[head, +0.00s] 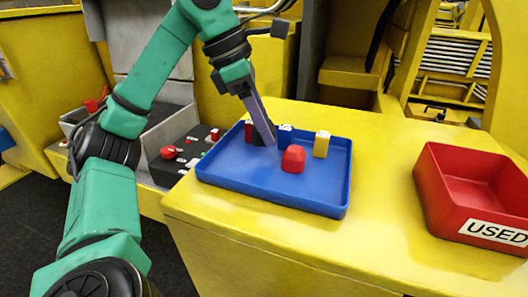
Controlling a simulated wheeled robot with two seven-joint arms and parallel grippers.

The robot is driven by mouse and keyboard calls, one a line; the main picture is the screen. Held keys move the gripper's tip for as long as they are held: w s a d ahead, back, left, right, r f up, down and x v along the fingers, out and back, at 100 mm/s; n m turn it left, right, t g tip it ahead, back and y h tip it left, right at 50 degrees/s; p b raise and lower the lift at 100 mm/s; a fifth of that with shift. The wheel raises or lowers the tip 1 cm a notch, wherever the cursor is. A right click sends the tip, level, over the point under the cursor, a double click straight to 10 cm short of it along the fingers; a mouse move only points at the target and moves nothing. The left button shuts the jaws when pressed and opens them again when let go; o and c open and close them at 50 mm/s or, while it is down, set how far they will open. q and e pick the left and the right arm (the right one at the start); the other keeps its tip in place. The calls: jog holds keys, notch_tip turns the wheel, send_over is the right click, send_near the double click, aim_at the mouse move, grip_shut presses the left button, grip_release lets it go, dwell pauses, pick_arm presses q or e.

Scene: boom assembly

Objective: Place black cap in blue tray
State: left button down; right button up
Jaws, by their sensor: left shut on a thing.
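The blue tray (270,182) lies on the yellow table. My left gripper (265,138) reaches down into the back left part of the tray, its fingers pointing down. It is shut on the black cap (260,140), a small dark shape at its fingertips that is mostly hidden by them. I cannot tell whether the cap touches the tray floor. My right gripper is not in view.
In the tray are a red block (293,159), a yellow piece (321,144) and a blue piece (285,134) near the back wall. A red bin marked "USED" (440,190) stands at the right. A dark control box (180,158) with red knobs is left of the tray. The table between tray and bin is clear.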

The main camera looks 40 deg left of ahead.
aim_at(273, 159)
pick_arm(q)
jog(key=f+b, duration=0.1)
jog(key=f, duration=0.1)
jog(key=f+b, duration=0.1)
jog(key=f, duration=0.2)
jog(key=shift+w, duration=0.2)
jog(key=shift+r, duration=0.2)
jog(key=shift+s+f, duration=0.1)
jog(key=shift+f, duration=0.05)
jog(key=shift+c, duration=2.3)
grip_release()
jog(key=shift+o, duration=0.9)
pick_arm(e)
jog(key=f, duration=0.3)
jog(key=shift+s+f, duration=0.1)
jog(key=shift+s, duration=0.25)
